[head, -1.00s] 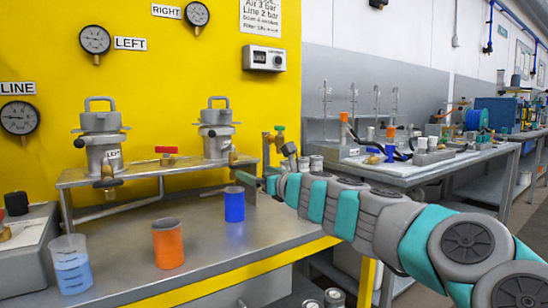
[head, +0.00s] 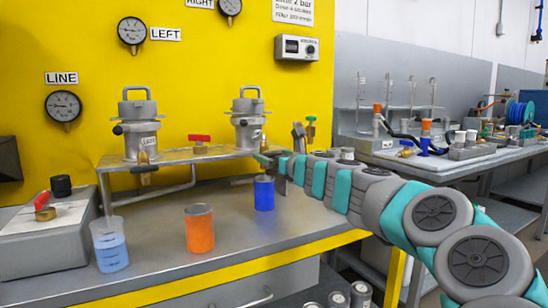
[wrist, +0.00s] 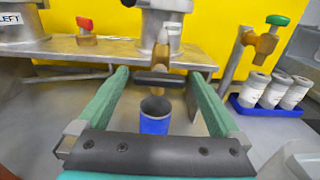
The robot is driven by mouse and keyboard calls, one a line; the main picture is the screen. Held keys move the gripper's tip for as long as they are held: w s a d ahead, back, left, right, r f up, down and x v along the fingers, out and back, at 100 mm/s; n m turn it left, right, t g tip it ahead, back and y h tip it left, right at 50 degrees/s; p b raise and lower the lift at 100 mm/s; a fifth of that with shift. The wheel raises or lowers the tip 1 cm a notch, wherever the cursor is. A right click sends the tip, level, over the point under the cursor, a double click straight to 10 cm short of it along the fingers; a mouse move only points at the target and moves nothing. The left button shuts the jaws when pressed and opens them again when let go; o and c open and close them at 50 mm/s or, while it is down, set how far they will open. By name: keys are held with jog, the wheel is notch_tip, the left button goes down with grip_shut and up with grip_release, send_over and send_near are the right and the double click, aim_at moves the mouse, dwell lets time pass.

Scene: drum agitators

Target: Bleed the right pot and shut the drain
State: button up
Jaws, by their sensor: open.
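The right pot (head: 248,120) is a grey lidded vessel on the steel shelf; its lower part also shows in the wrist view (wrist: 166,18). Its brass drain (wrist: 161,55) hangs at the shelf's front edge, with a dark crosswise handle (wrist: 160,79). My gripper (wrist: 158,76) is open; its green fingers stand on either side of the drain and handle, apart from them. In the head view my gripper (head: 270,160) hides most of this drain. A blue cup (head: 264,195) stands below it; its open top shows in the wrist view (wrist: 155,112). The left pot (head: 138,128) carries a LEFT label.
A red-handled valve (head: 199,142) sits between the pots. A green-handled valve (head: 310,130) stands right of the shelf. An orange cup (head: 199,229) and a clear beaker of blue liquid (head: 109,244) stand on the bench. Gauges (head: 64,106) hang on the yellow wall.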

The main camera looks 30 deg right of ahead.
jog(key=shift+c, duration=0.2)
jog(key=c, duration=1.2)
jog(key=shift+n, duration=0.3)
jog(key=n, duration=0.3)
jog(key=shift+f+n, duration=0.15)
jog(key=shift+n, duration=0.25)
jog(key=n+b, duration=0.1)
jog(key=n, duration=0.3)
jog(key=shift+a+f+n, duration=0.1)
jog(key=shift+n, duration=0.2)
jog(key=n+b, duration=0.2)
jog(key=n, duration=0.2)
jog(key=n+b, duration=0.3)
jog(key=n, duration=0.1)
jog(key=shift+n, duration=0.6)
